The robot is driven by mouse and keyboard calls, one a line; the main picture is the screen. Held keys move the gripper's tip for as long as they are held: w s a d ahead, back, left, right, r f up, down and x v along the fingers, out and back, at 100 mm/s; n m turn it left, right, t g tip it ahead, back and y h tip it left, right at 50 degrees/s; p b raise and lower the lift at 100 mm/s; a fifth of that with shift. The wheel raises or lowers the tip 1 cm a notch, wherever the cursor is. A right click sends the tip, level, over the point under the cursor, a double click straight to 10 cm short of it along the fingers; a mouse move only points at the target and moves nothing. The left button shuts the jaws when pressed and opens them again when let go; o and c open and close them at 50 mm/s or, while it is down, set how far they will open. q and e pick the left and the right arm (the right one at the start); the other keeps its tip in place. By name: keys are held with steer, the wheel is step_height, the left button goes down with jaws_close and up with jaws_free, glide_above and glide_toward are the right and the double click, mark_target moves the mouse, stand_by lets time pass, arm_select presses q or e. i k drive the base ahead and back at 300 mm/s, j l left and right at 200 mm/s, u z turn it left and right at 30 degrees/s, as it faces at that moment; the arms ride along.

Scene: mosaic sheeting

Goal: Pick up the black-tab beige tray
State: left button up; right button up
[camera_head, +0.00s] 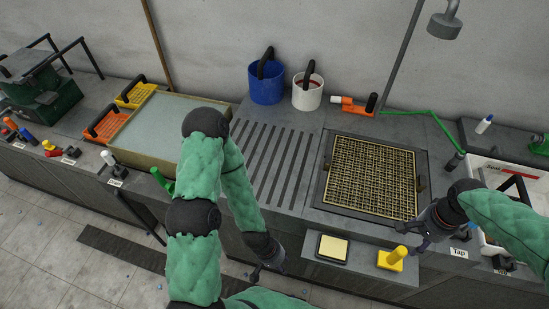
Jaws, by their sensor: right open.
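A beige-rimmed square tray (372,176) with a dark mesh-like grid of small pieces lies in a dark square recess of the counter, right of centre. Small dark tabs show at its left and right sides. My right gripper (421,240) is open and empty, just beyond the tray's near right corner, over the counter's front edge. My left gripper (257,272) hangs low in front of the counter, well to the left of the tray. Its fingers are small and dark, so their opening is unclear.
A yellow-topped pad (333,248) and a yellow handled block (392,259) sit on the front ledge. Blue (266,83) and white (307,94) buckets stand behind. A wide beige-walled basin (128,158) is at left, a white sink (506,174) at right. Grooved counter between is clear.

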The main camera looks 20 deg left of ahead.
mark_target(419, 184)
steer(key=i+j+u, duration=0.1)
steer(key=u, duration=0.25)
steer(key=i+j+u, duration=0.1)
steer(key=j+u, duration=0.3)
steer(key=i+u, duration=0.1)
steer(key=u, duration=0.25)
